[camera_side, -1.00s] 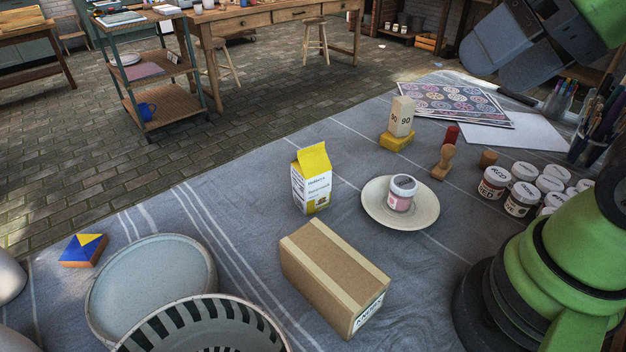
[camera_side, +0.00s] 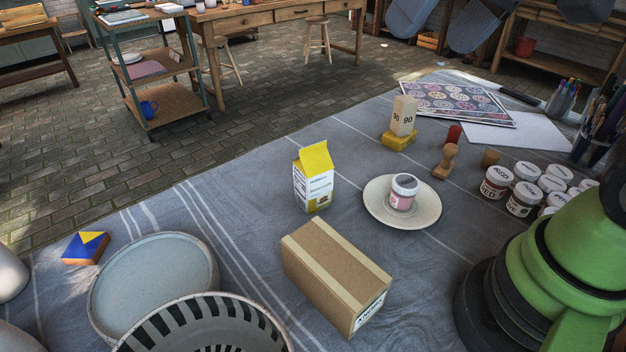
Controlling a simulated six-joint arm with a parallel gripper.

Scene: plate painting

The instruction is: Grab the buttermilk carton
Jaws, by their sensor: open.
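The buttermilk carton (camera_side: 315,180), white with a yellow gabled top, stands upright on the grey striped cloth near the middle of the side view. Nothing touches it.
A cardboard box (camera_side: 336,276) lies in front of the carton. A saucer (camera_side: 425,212) with a pink-labelled jar (camera_side: 403,193) is to its right. Stamp blocks (camera_side: 397,138) stand behind; bowls (camera_side: 150,278) are front left. The cloth left of the carton is clear.

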